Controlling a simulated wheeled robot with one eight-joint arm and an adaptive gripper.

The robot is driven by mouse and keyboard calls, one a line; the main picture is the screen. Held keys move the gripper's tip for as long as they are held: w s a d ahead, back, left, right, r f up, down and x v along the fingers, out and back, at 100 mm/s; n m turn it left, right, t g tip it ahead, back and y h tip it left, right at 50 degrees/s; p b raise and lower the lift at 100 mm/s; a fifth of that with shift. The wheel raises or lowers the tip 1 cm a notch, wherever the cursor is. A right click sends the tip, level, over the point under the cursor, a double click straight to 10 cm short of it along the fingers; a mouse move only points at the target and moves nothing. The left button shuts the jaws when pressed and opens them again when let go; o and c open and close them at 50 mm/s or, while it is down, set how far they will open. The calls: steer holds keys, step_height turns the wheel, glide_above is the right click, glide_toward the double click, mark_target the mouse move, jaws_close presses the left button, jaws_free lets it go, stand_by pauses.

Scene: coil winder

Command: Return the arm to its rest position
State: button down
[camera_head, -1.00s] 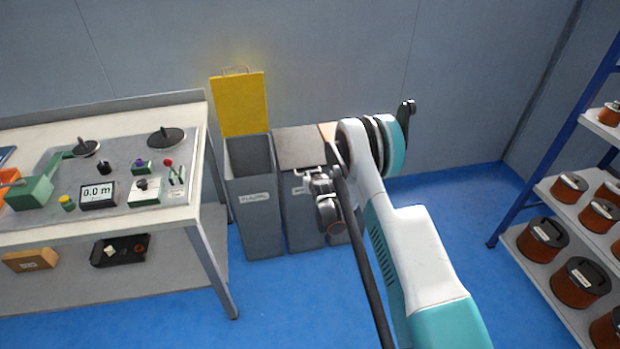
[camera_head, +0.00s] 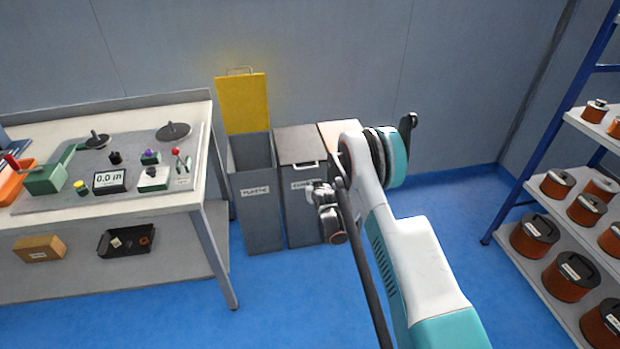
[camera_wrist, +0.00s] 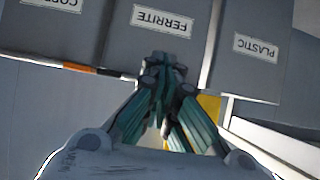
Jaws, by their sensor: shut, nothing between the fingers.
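My arm (camera_head: 410,255) reaches forward in the head view, bent at its elbow, with its wrist end (camera_head: 326,212) in front of the bins. In the wrist view my gripper (camera_wrist: 162,68) has its teal fingers together, with nothing between them. It points toward the bin fronts and appears clear of them. In the head view the fingers are too small and hidden to make out.
The plastic bin (camera_head: 257,215) stands open, its yellow lid (camera_head: 243,103) raised. The ferrite bin (camera_head: 299,215) beside it is closed. A workbench (camera_head: 222,255) stands left, a shelf with spools (camera_head: 570,240) right. Blue floor lies between.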

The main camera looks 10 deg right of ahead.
steer(key=s+r+g, duration=0.1)
steer(key=s+r, duration=0.1)
steer(key=r, duration=0.9)
steer(key=s+r, duration=0.3)
steer(key=r, duration=0.7)
steer(key=s+r+g, duration=0.1)
steer(key=s+r, duration=1.1)
steer(key=r, duration=0.2)
steer(key=s+r+g, duration=0.1)
steer(key=s+r, duration=0.3)
steer(key=s, duration=0.5)
steer(key=s+r+g, duration=0.1)
steer(key=s+r, duration=0.2)
steer(key=s, duration=0.7)
steer(key=s+f, duration=0.3)
steer(key=s, duration=1.4)
steer(key=shift+g, duration=0.4)
steer(key=shift+w, duration=0.1)
